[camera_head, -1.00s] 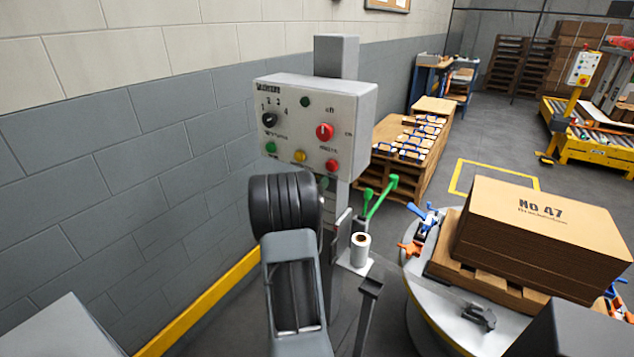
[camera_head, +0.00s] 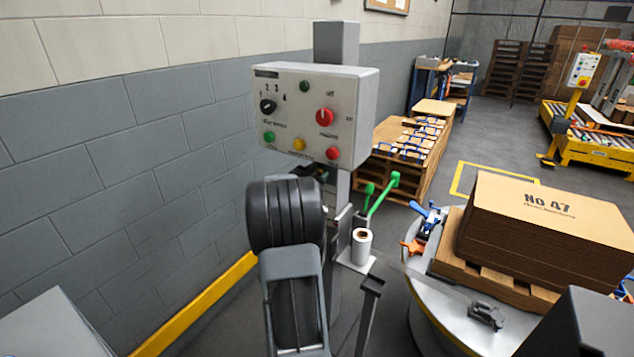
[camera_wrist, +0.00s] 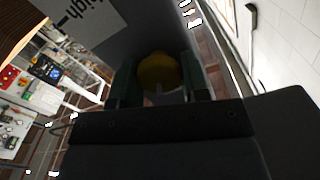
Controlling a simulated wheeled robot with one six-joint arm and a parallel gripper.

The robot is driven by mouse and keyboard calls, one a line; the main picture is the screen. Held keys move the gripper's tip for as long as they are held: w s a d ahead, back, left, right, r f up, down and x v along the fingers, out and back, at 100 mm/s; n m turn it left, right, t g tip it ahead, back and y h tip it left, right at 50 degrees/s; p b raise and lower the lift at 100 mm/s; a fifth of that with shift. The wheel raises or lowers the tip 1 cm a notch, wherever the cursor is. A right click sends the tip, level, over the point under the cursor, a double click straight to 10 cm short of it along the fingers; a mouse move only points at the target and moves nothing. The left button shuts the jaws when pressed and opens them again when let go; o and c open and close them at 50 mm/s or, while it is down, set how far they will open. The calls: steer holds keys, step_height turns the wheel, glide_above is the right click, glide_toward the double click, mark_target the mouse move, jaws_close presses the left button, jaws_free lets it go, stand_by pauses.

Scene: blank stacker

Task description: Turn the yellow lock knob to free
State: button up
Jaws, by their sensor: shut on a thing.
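The yellow lock knob (camera_wrist: 158,72) is round and shows in the wrist view between the two dark fingers of my gripper (camera_wrist: 159,82). The fingers stand on either side of it and are shut on it. Its lower part is in shadow, so I cannot tell which way it is turned. In the head view the knob is hidden behind my arm, and only a dark bit of my gripper (camera_head: 316,172) shows beneath the control box.
A grey control box (camera_head: 314,112) with a red knob and several buttons stands on a post just above my arm. Green-handled levers (camera_head: 381,193) and a white roll (camera_head: 361,247) are to the right. A turntable (camera_head: 425,302) carries a stack of cardboard (camera_head: 545,232).

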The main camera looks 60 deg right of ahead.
steer(key=m+b, duration=0.1)
steer(key=m, duration=0.1)
steer(key=m+b, duration=0.1)
steer(key=b, duration=0.1)
steer(key=m+b, duration=0.1)
steer(key=m, duration=0.1)
steer(key=shift+s+f+m+b, duration=0.1)
steer(key=shift+f+m+b, duration=0.2)
steer(key=shift+b, duration=0.1)
steer(key=m+b, duration=0.3)
steer(key=m, duration=0.1)
steer(key=shift+r+m+b, duration=0.1)
steer(key=shift+m+b, duration=0.85)
steer(key=shift+m, duration=0.15)
steer(key=o, duration=0.9)
steer(key=shift+a+r, duration=0.1)
steer(key=a+p, duration=0.1)
steer(key=a, duration=1.2)
steer(key=shift+a+p, duration=0.35)
